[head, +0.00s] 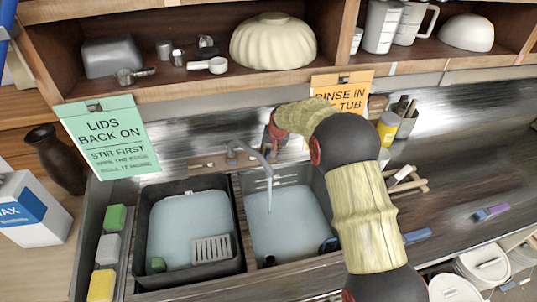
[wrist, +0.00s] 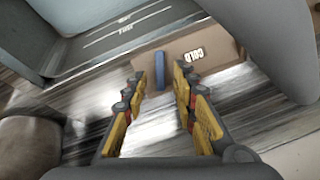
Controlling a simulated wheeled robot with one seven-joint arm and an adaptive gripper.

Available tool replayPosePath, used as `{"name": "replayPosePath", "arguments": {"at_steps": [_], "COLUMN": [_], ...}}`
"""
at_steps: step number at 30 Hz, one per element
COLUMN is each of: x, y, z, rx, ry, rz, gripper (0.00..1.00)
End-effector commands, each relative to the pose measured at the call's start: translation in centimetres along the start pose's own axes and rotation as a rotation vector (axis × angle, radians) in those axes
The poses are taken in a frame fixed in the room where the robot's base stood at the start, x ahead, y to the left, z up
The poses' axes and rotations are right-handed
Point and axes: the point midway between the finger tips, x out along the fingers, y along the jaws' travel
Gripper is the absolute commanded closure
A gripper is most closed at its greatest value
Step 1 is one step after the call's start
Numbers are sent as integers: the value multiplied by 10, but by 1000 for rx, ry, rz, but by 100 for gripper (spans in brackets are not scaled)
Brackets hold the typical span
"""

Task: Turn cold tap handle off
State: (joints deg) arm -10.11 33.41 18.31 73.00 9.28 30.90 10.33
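The cold tap handle (wrist: 159,70) is a small blue upright bar in the wrist view, in front of a brown strip marked COLD (wrist: 203,52). My gripper (wrist: 160,80) is open, its yellow and dark fingers on either side of the handle. There is a gap on both sides, and I cannot see contact. In the head view the grey tap (head: 250,153) arches over the right basin (head: 290,225), and a stream of water runs from its spout. My arm hides the cold handle and most of my gripper there.
The left basin (head: 145,262) holds water and a grey grid. Sponges (head: 101,285) line the left edge. An orange sign (head: 341,90) hangs close behind my arm, under a shelf (head: 190,88). A yellow-labelled jar (head: 388,128) stands right of my arm.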

Motion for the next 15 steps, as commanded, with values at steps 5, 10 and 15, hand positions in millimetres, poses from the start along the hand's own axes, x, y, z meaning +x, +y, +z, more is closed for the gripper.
{"name": "replayPosePath", "arguments": {"at_steps": [5,10,15], "x": [22,28,29], "y": [0,0,0], "z": [0,-1,-1], "rx": [0,0,0], "ry": [1,2,2], "rz": [0,-1,-1], "gripper": [72,72,72]}}
